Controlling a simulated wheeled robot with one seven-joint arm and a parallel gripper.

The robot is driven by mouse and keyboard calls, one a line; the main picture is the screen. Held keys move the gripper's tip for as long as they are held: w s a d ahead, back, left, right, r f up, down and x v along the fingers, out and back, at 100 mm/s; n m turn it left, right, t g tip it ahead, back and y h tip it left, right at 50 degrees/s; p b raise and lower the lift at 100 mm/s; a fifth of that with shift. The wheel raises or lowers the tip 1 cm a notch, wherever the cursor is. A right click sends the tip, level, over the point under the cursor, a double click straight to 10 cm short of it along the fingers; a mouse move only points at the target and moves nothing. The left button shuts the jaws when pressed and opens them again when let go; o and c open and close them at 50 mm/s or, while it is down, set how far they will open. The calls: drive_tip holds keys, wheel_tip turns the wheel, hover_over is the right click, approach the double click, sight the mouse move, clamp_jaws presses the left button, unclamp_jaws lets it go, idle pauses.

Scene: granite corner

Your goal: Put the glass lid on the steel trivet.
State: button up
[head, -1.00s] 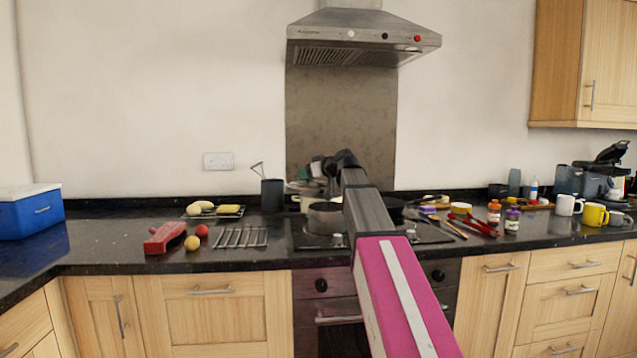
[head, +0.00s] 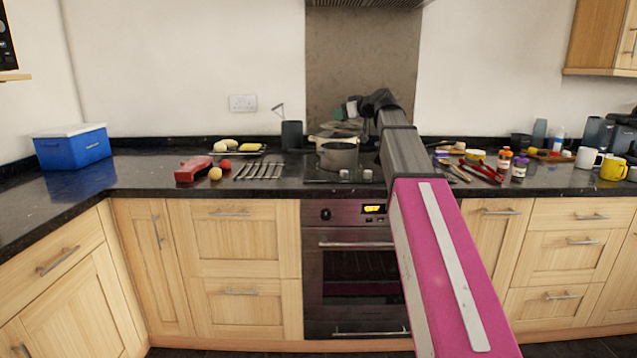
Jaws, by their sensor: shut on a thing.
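The steel trivet (head: 260,170) is a set of parallel bars lying bare on the black counter, left of the hob. My gripper (head: 352,108) is over the back of the hob, small and partly hidden by my own wrist. It is shut on what looks like the glass lid (head: 343,126), a pale, thin disc just below it above the cream pot. I cannot tell whether the lid touches the pot.
A grey pot (head: 338,156) stands on the hob in front of the cream pot (head: 322,140). A dark utensil holder (head: 292,136) stands behind the trivet. A red object (head: 193,169) and small round items lie left of it. Bottles and mugs crowd the right counter.

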drive_tip(key=shift+s+d+f, duration=0.3)
drive_tip(key=shift+s+d, duration=0.1)
drive_tip(key=shift+d, duration=0.05)
drive_tip(key=s+d+f+m+t+h, duration=0.1)
drive_tip(key=d+f+m+t+h, duration=0.3)
drive_tip(key=d+f+m+h, duration=0.5)
wheel_tip(320, 180, down, 4)
drive_tip(key=shift+s+d+f+h, duration=0.15)
drive_tip(key=shift+s+d+h, duration=0.2)
drive_tip(key=shift+h, duration=0.35)
drive_tip(key=shift+d, duration=0.15)
